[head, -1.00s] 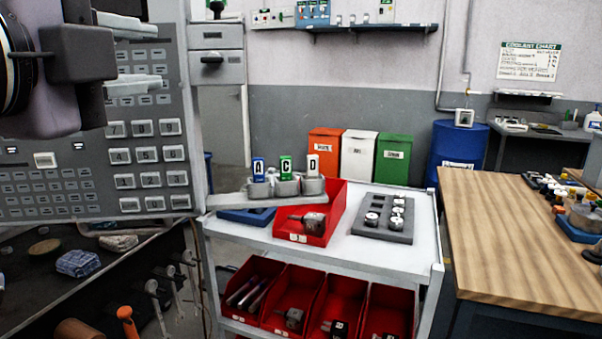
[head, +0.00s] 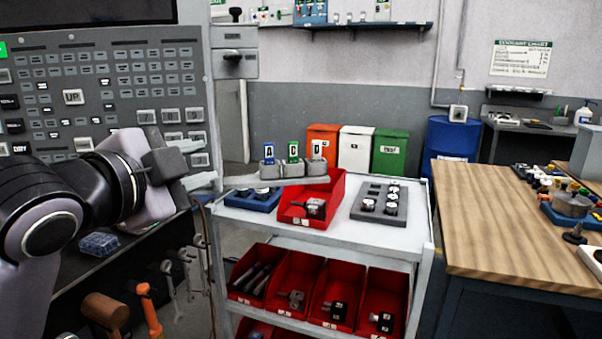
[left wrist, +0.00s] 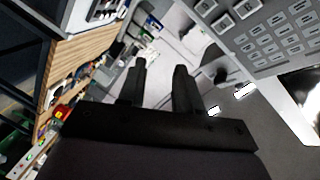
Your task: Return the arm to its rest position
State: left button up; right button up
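My left arm comes in from the left in the head view, in front of the machine's control panel (head: 105,85). Its gripper (head: 207,162) points right, with its two light fingers apart and nothing between them. In the left wrist view the two dark fingers of the left gripper (left wrist: 160,68) also stand apart, with an empty gap. The gripper appears in front of the panel's lower right keys; whether it touches them I cannot tell, but no contact shows. My right gripper is in neither view.
A white trolley (head: 335,233) right of the gripper carries a red bin (head: 325,190), a grey tray (head: 366,214) and lettered holders. Hammers and wrenches hang below the panel. A wooden-topped bench (head: 500,215) stands at right.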

pick_arm(q)
notch_tip(320, 180, down, 30)
jog(key=a+n+g+y, duration=0.1)
jog(key=a+n+g, duration=0.1)
jog(key=n, duration=0.6)
jog(key=s+a+f+n+g+y, duration=0.1)
jog(key=s+a+f+n, duration=0.1)
jog(key=s+f, duration=0.8)
jog(key=s+a+f+n+g+y, duration=0.1)
jog(key=s+a+f+n, duration=0.1)
jog(key=s+f, duration=0.8)
notch_tip(320, 180, down, 3)
jog(key=shift+a+r+n+g, duration=0.25)
jog(key=shift+n+g, duration=0.15)
jog(key=shift+n, duration=0.5)
